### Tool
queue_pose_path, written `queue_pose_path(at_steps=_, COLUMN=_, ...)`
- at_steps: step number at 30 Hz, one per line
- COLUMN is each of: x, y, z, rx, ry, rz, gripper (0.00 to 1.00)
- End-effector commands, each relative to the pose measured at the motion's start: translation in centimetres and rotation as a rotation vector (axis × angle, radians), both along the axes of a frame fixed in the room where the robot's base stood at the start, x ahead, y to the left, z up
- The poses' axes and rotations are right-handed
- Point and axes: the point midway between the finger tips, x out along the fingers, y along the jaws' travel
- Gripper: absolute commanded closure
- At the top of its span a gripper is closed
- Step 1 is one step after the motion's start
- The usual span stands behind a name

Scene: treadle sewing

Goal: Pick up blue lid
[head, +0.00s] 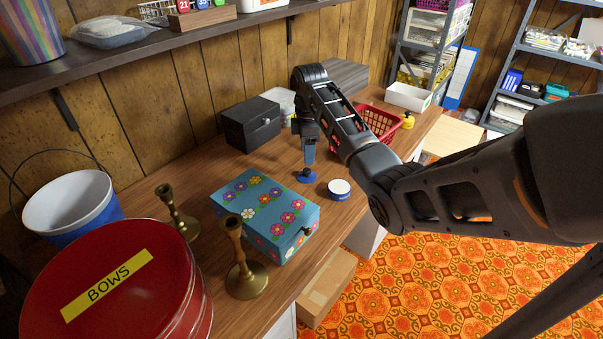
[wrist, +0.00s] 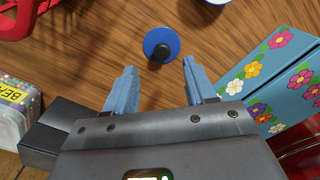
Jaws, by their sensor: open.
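The blue lid (head: 307,178) is a small flat disc with a dark knob, lying on the wooden table. In the wrist view the blue lid (wrist: 161,43) lies just beyond the fingertips, roughly centred between them, its dark knob facing up. My gripper (head: 308,155) points down above the lid in the head view. In the wrist view my gripper (wrist: 158,80) has its two blue fingers spread apart with nothing between them. A round blue container with a white top (head: 339,189) stands beside the lid; only its edge shows at the top of the wrist view.
A flowered blue box (head: 265,213) stands nearby, with brass candlesticks (head: 240,262) and a red tin (head: 115,285) beyond it. A black box (head: 251,124) and a red basket (head: 378,122) stand behind my gripper. Bare tabletop surrounds the lid.

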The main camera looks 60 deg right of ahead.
Motion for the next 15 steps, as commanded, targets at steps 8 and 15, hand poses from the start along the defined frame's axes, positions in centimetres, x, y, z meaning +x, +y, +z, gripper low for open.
queue_pose_path(at_steps=8, x=0.0, y=0.3, z=-3.2, rx=0.002, ry=0.002, rz=0.000, gripper=0.45)
queue_pose_path(at_steps=15, x=0.0, y=0.4, z=-5.8, rx=0.000, ry=0.001, rz=0.000, gripper=0.45)
